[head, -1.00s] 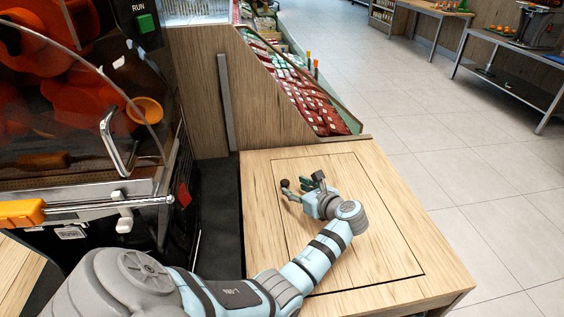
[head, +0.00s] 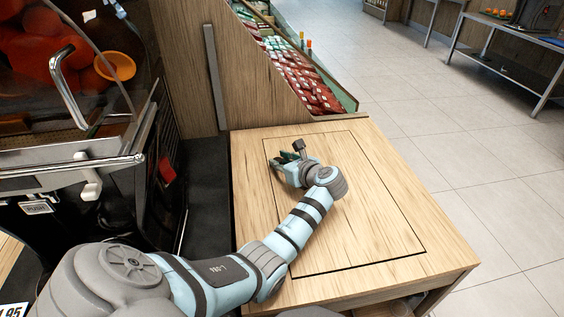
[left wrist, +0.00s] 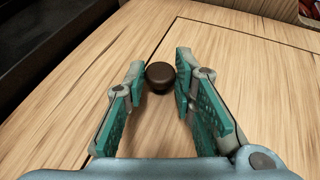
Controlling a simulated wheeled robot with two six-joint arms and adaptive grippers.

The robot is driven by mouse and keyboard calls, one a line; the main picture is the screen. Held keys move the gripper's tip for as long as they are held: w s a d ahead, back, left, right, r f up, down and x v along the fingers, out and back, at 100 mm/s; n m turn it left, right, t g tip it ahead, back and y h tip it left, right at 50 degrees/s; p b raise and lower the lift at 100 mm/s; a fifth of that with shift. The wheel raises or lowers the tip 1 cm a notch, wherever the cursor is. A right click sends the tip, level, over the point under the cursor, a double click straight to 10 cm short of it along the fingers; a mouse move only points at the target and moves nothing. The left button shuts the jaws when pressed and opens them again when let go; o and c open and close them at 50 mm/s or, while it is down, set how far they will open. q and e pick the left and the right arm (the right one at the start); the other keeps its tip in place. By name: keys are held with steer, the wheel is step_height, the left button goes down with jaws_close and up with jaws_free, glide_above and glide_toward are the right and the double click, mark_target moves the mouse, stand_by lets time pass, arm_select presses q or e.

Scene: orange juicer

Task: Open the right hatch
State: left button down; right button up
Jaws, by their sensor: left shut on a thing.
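The right hatch (head: 365,215) is a light wood panel with a dark outline, lying flush in the wooden counter top. Its small dark round knob (left wrist: 160,77) shows in the left wrist view, near the panel's far left corner. My right gripper is not in view.
The juicer (head: 80,90), with a metal handle and bar, stands on the left. A wooden side wall (head: 180,60) and a shelf of red packets (head: 300,85) are behind the counter. Open tiled floor (head: 440,140) lies to the right, with a metal table (head: 510,50) beyond.

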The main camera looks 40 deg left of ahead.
arm_select(q)
steer(key=shift+r+p, duration=0.3)
steer(key=shift+p, duration=0.2)
steer(key=w+d+r+m+y+p, duration=0.1)
steer(key=w+d+r+m+p, duration=0.1)
steer(key=r, duration=0.5)
steer(key=w+d+r+m+g+y+p, duration=0.1)
steer(key=w+d+r+m+y+p, duration=0.1)
steer(key=r, duration=0.5)
steer(key=shift+w+d+r+m+y, duration=0.3)
steer(key=shift+w+m, duration=0.2)
steer(key=shift+w, duration=0.3)
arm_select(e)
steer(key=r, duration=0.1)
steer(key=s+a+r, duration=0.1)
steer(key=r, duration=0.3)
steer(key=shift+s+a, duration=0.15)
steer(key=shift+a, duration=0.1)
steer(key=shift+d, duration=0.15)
arm_select(q)
steer(key=c, duration=1.4)
jaws_free()
steer(key=s+d+r, duration=0.1)
steer(key=d, duration=1.1)
steer(key=shift+s+r, duration=0.2)
steer(key=shift+s, duration=0.2)
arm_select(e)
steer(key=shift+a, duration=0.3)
